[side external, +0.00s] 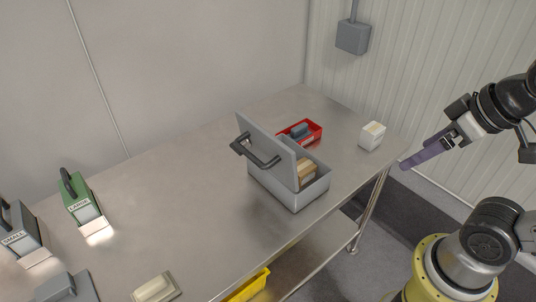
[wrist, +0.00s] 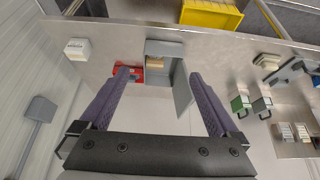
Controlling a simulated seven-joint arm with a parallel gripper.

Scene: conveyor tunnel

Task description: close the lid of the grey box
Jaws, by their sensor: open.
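The grey box (side external: 290,197) stands on the metal table with its lid (side external: 264,143) raised, tilted up on the left side. A dark handle (side external: 254,151) is on the lid's outer face. A tan block (side external: 306,172) lies inside the box. In the wrist view the grey box (wrist: 164,48) is near the top centre, with its lid (wrist: 182,88) standing to the right. My gripper (side external: 406,165) is to the right of the table edge, apart from the box. In the wrist view my gripper (wrist: 160,75) has its two purple fingers spread wide, with nothing held between them.
A red tray (side external: 312,141) with a blue-grey item sits just behind the box. A white container (side external: 372,135) stands near the right table edge. A green box (side external: 82,198) and grey items are at far left. A yellow bin (side external: 250,287) is below. The table's middle is clear.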

